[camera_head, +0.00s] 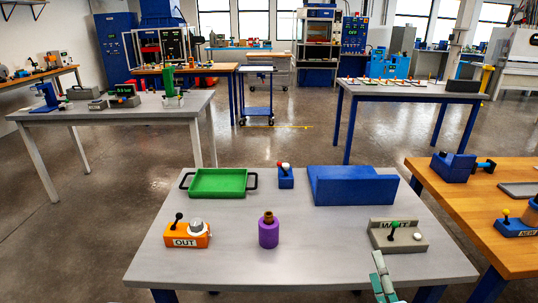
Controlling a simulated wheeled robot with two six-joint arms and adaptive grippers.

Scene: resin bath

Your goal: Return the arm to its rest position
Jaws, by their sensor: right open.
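My right gripper (381,276) shows at the bottom edge of the head view, right of centre, over the near edge of the grey table (320,262). Its pale green-grey fingers are apart and I see nothing between them. The rest of my right arm is out of the picture. My left gripper does not show.
On the table stand a green tray (218,182), a blue angled block (352,187), a purple cylinder with a brown top (268,233), an orange "OUT" box (186,240) and a grey "WAIT" box (410,242) just beyond my right gripper. A wooden table (470,207) adjoins at right.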

